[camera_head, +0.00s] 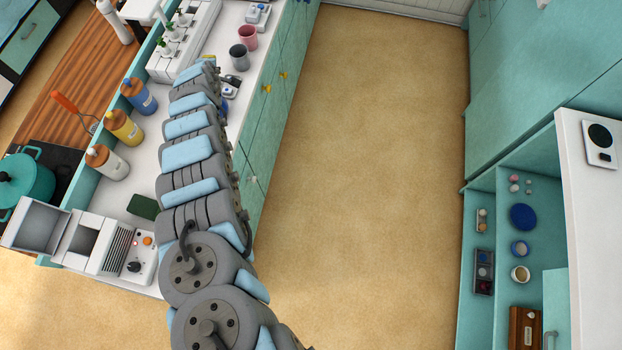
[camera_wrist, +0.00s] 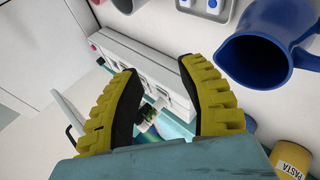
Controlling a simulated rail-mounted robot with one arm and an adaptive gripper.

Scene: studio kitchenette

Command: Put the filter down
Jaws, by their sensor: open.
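My gripper (camera_wrist: 158,70) shows in the wrist view as two yellow ribbed fingers with dark inner pads. They stand apart, and nothing is held between them. Behind the gap is a long white unit (camera_wrist: 138,62) with small white and green parts (camera_wrist: 149,113); I cannot tell whether one of these is the filter. I cannot clearly make out the filter in either view. A blue jug (camera_wrist: 255,62) is to the right of the fingers. In the head view my arm reaches along the left counter, and the fingers are hidden.
The white counter (camera_head: 215,48) holds a pink cup (camera_head: 247,36), a grey cup (camera_head: 239,57), and a yellow jar (camera_head: 123,127), labelled PASTA in the wrist view (camera_wrist: 290,160). The white unit (camera_head: 172,66) carries small plants. The floor (camera_head: 370,150) is clear; open shelves (camera_head: 540,190) stand right.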

